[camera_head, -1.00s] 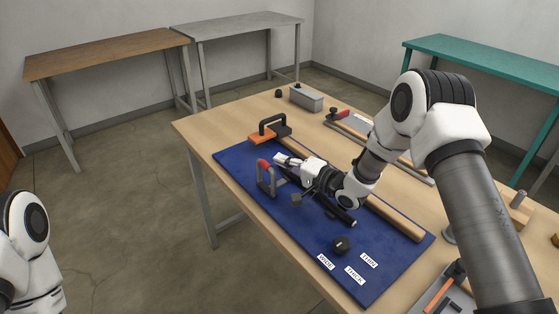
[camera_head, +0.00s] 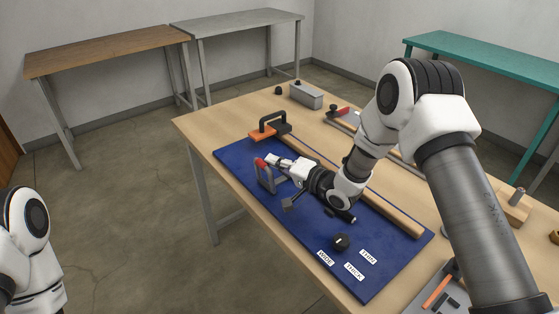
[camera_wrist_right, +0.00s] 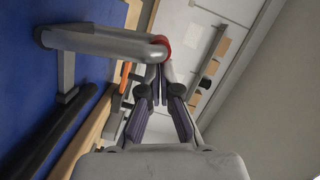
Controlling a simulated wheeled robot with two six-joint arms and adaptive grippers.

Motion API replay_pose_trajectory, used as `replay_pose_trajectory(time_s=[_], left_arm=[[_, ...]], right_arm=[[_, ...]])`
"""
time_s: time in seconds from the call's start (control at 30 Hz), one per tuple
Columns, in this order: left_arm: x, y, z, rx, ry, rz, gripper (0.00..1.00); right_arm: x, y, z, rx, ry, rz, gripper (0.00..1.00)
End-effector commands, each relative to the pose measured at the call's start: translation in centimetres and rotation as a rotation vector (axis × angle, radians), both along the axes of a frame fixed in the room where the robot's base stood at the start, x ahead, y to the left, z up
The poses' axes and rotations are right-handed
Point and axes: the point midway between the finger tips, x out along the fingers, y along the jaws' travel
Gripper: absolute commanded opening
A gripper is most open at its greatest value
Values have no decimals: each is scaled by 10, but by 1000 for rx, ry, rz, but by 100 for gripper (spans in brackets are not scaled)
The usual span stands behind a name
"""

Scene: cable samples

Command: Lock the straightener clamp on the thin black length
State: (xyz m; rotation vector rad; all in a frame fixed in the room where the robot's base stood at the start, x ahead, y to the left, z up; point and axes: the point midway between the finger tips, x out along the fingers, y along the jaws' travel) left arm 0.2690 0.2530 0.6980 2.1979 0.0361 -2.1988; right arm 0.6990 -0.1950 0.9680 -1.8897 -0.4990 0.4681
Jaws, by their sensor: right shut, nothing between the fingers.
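The straightener clamp is a grey frame with a red-tipped lever (camera_head: 262,163), standing on the blue mat (camera_head: 385,275). In the right wrist view its grey lever (camera_wrist_right: 95,41) runs across to the red tip beside my fingers. My right gripper (camera_head: 272,160) is at the red tip, its fingers together with nothing between them. The fingers also show converging in the wrist view (camera_wrist_right: 160,70); whether they touch the red tip I cannot tell. A black length (camera_wrist_right: 48,135) lies on the mat by the clamp; my arm hides most of it in the head view. My left gripper is out of view.
An orange tool with a black handle (camera_head: 272,122) stands at the mat's far edge. A wooden strip (camera_head: 398,214) runs along the mat's right side. A black knob (camera_head: 340,242) and label cards (camera_head: 355,270) lie near. A grey box (camera_head: 306,95) stands farther back.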

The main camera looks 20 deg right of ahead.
Motion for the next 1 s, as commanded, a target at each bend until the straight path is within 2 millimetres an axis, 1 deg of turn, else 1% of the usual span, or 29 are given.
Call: replay_pose_trajectory(time_s=[0.2,0.43,0.6,0.77,1.0], left_arm=[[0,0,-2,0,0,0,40],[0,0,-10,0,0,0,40],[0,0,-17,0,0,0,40],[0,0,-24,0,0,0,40],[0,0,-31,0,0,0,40]], right_arm=[[-6,18,1,-173,-63,2,0],[-13,38,-4,-381,-138,3,0],[-18,50,-10,-533,-193,4,0],[-21,59,-17,-674,-243,3,0],[-24,65,-27,-678,-246,0,0]])
